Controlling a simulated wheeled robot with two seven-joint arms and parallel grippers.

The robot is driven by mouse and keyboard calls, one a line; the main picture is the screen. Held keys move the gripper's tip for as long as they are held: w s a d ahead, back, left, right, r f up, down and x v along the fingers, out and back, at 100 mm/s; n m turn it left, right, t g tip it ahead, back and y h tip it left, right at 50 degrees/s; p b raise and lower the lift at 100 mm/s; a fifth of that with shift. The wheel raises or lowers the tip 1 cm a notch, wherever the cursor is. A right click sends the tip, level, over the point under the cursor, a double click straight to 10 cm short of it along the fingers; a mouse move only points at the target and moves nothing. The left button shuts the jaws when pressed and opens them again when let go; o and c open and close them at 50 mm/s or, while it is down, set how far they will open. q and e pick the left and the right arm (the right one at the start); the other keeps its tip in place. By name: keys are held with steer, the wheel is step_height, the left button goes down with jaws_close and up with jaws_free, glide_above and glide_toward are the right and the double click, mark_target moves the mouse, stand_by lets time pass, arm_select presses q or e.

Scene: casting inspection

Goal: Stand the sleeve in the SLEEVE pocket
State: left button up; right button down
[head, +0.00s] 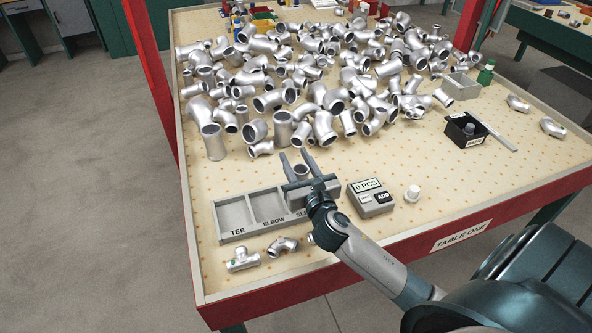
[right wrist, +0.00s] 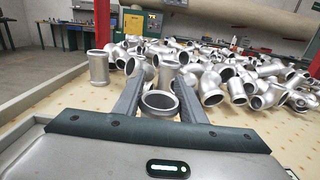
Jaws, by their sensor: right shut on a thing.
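My right gripper (head: 299,164) is shut on a silver sleeve (head: 301,171), a short open-ended metal tube. The sleeve also shows between the two fingers in the right wrist view (right wrist: 160,102), about upright with its open rim facing up. The grey tray (head: 255,228) has pockets marked TEE and ELBOW, both empty, and a third at the right whose label is partly covered. My gripper hides most of that SLEEVE pocket. The sleeve appears at the pocket's far side; its lower end is hidden, and I cannot tell its height above the table. My left gripper is not in view.
A large heap of silver fittings (head: 300,85) fills the table's back. A counter box (head: 371,197) reading 0 PCS and a white knob-like part (head: 412,193) stand right of the tray. A tee (head: 242,260) and an elbow (head: 283,246) lie in front. A black bin (head: 465,130) is farther right.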

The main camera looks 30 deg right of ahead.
mark_target(296, 170)
steer(key=shift+f, duration=0.4)
step_height(296, 170, down, 3)
steer(key=shift+r+b, duration=0.1)
steer(key=shift+b, duration=0.2)
steer(key=shift+f, duration=0.25)
steer(key=c, duration=1.1)
jaws_free()
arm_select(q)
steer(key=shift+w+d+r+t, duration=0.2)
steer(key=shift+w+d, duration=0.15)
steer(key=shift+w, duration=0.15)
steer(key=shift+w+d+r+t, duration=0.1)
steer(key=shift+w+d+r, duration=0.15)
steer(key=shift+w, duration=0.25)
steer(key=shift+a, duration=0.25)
arm_select(e)
steer(key=shift+r, duration=0.1)
